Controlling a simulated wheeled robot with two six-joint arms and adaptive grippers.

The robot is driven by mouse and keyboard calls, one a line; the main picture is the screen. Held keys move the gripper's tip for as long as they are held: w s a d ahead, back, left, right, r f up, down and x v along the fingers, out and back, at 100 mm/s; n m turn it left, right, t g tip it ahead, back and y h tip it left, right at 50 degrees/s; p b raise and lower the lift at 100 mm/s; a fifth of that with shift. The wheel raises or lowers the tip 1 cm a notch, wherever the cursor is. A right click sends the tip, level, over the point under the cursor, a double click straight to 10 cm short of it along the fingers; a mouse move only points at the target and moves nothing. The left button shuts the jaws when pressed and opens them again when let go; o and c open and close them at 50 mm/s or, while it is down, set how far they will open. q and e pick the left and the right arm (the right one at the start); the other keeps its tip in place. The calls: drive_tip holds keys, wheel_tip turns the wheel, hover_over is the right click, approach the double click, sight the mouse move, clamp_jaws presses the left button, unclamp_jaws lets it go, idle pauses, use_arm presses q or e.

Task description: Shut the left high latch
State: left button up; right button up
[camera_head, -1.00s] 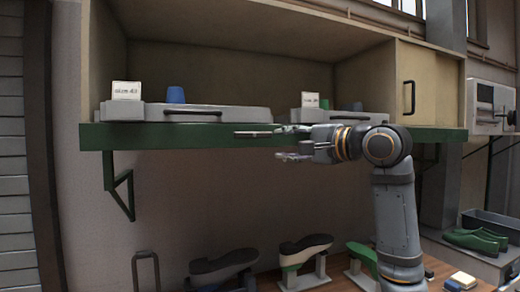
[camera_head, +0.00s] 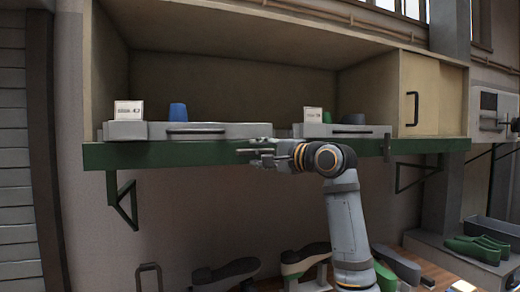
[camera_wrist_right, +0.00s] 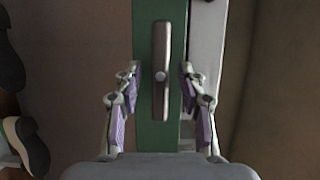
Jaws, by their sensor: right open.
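The left high latch (camera_wrist_right: 161,95) is a grey bar with a round pivot, on the green front edge of the shelf (camera_wrist_right: 146,12). The bar lies along the edge, so it is level. My right gripper (camera_wrist_right: 160,69) is open, with one finger on each side of the bar and gaps between. In the head view my right gripper (camera_head: 257,157) is at the green edge, partly covering the latch. The left drawer-like tray (camera_head: 220,130) sits above the edge, left of the gripper. My left gripper is not in view.
A second latch (camera_head: 387,148) stands upright on the green edge, near the right tray (camera_head: 350,131). White size cards (camera_head: 128,110) and a blue cup (camera_head: 178,112) stand on the trays. Shoe lasts (camera_head: 226,272) are below.

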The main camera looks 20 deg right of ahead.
clamp_jaws()
idle(0.3)
